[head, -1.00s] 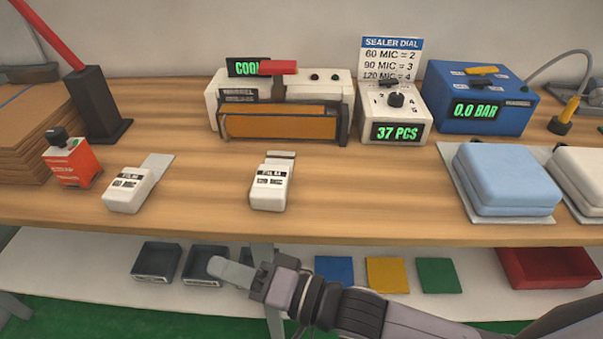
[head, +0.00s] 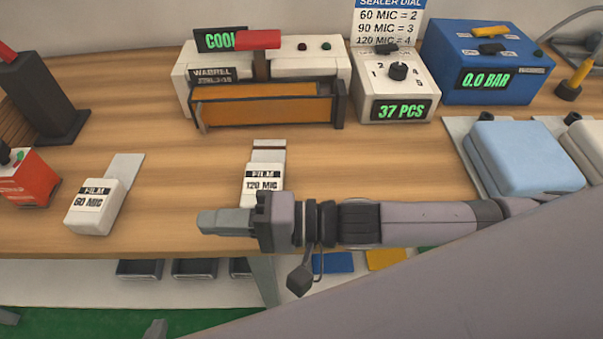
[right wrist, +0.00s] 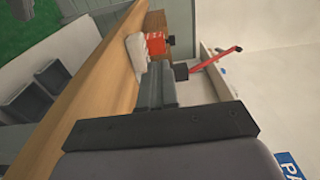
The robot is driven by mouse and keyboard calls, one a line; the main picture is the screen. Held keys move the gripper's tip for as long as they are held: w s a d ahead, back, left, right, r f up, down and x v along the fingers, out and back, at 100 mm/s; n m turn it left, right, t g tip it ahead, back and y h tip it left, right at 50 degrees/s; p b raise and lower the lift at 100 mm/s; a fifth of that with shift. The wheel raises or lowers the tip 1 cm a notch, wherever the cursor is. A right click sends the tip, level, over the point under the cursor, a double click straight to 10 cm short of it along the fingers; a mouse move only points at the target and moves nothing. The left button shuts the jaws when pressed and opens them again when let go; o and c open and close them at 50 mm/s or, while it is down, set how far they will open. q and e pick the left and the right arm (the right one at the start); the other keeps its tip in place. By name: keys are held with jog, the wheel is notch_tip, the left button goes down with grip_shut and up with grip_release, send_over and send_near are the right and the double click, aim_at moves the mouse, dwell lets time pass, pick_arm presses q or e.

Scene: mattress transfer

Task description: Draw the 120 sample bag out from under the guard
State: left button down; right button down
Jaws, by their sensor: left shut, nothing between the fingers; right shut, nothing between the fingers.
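A white block labelled FILM 120 MIC (head: 262,186) lies on the bench, with a flat pale strip (head: 268,153) crossed by a dark band, probably the sample bag, showing behind it. The sealer (head: 265,65) behind has an orange front panel (head: 262,104), probably the guard; no bag shows at its lower edge. My right gripper (head: 203,222) is shut and empty, pointing left, in front of the 120 block and hiding its lower edge. Its closed fingers also show in the right wrist view (right wrist: 157,82). My left gripper (head: 155,329) barely shows at the bottom edge, shut.
A FILM 60 MIC block (head: 92,208) and a red box (head: 28,180) stand to the left. The dial box (head: 393,88) reads 37 PCS; a blue unit (head: 485,60) reads 0.0 BAR. A light blue cushion (head: 522,158) lies at right. Wood between the film blocks is clear.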

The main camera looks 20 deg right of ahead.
send_near(266, 170)
jog(key=a+r, duration=0.2)
jog(key=r, duration=0.1)
jog(key=a+r, duration=0.1)
jog(key=r, duration=0.1)
jog(key=shift+s+a+r+p, duration=0.25)
jog(key=shift+s+a+p, duration=0.05)
jog(key=shift+s, duration=0.05)
jog(key=f, duration=0.2)
jog(key=f+b, duration=0.1)
jog(key=f, duration=0.2)
jog(key=shift+w+d, duration=0.1)
jog(key=shift+d, duration=0.1)
jog(key=shift+s+a, duration=0.25)
jog(key=shift+a, duration=0.2)
jog(key=shift+s+a+r+p, duration=0.2)
jog(key=shift+a+p, duration=0.25)
jog(key=shift+p, duration=0.45)
jog(key=shift+s+a+p, duration=0.1)
jog(key=shift+a+p, duration=0.1)
jog(key=shift+p, duration=0.1)
jog(key=shift+a+f, duration=0.15)
jog(key=shift+f, duration=0.05)
